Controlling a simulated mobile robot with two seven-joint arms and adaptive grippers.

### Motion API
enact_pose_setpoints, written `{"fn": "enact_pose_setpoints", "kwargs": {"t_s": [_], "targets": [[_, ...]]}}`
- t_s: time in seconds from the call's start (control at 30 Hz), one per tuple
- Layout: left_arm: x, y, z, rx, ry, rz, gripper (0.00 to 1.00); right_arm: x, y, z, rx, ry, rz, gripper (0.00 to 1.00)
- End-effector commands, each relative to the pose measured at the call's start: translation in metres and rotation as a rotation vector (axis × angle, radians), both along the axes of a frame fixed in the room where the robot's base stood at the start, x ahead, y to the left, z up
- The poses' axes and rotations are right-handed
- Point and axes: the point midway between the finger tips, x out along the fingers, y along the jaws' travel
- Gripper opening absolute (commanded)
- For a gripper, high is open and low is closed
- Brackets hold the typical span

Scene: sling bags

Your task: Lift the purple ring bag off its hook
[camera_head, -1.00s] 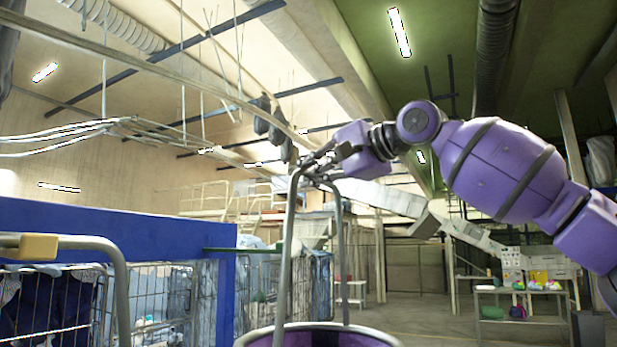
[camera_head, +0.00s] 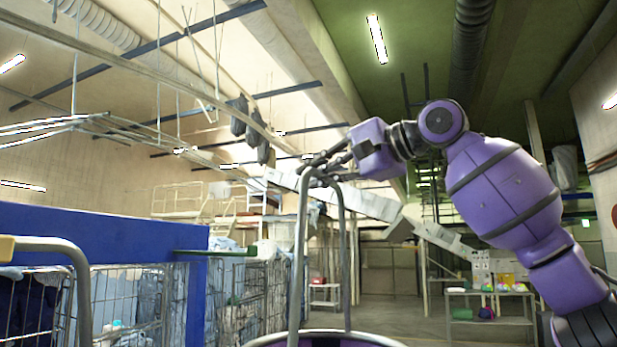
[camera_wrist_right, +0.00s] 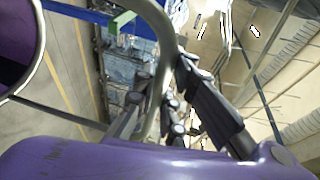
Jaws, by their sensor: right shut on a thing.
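The purple ring bag (camera_head: 335,335) shows only as its rim at the bottom edge of the head view. Its grey tubular handle (camera_head: 302,240) rises from the rim in two long legs. My right gripper (camera_head: 320,173) is shut on the top of the handle. In the right wrist view the fingers (camera_wrist_right: 165,112) are on either side of the handle (camera_wrist_right: 166,50), and the bag (camera_wrist_right: 17,45) shows at the left edge. No hook is seen touching the handle. My left gripper is not in view.
A blue panel (camera_head: 110,225) stands at left above wire cages (camera_head: 140,300). A green bar (camera_head: 215,253) sticks out from its right end. A grey bent tube with a yellowish end (camera_head: 65,243) is at near left. A shelf (camera_head: 490,305) stands far right, with open floor before it.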

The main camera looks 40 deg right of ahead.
Motion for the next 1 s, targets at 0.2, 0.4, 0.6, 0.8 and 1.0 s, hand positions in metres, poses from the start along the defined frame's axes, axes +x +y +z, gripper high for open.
{"fn": "enact_pose_setpoints", "kwargs": {"t_s": [0.2, 0.4, 0.6, 0.8, 1.0], "targets": [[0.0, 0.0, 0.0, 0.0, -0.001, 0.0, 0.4, -0.017, -0.006, 0.003, 0.001, -0.009, 0.002, 0.0], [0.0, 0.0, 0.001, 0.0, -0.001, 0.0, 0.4, -0.031, -0.011, 0.003, 0.0, -0.008, 0.001, 0.0], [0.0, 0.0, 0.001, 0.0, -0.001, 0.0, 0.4, -0.044, -0.017, 0.003, 0.001, -0.009, 0.0, 0.0], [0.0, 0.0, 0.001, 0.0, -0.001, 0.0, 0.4, -0.058, -0.023, 0.003, 0.001, -0.008, 0.0, 0.0], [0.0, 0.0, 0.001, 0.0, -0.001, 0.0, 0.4, -0.067, -0.027, 0.002, 0.0, -0.006, -0.001, 0.0]]}}
